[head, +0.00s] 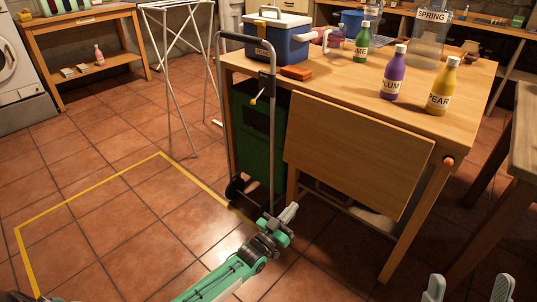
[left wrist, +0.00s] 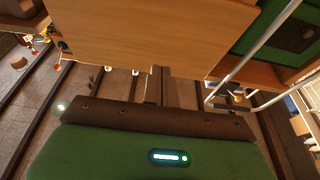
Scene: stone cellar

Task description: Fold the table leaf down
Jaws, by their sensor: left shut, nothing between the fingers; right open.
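The wooden table leaf (head: 355,150) hangs down along the front side of the wooden table (head: 330,88), just below the tabletop edge. It also fills the upper part of the left wrist view (left wrist: 150,30). My left gripper (head: 293,209) is shut and empty, low in front of the leaf's lower left corner and apart from it in the picture. My right gripper (head: 467,290) is open and empty at the bottom right edge, with only its fingertips showing. An orange knob (head: 448,160) sits at the table's front right corner.
A hand truck (head: 272,130) stands left of the leaf, by a green crate (head: 245,125). The tabletop holds a cooler (head: 277,40), an orange block (head: 296,72) and several bottles, including purple (head: 392,78) and yellow (head: 438,92). Another table (head: 522,150) stands right. The yellow-marked floor (head: 110,215) is clear.

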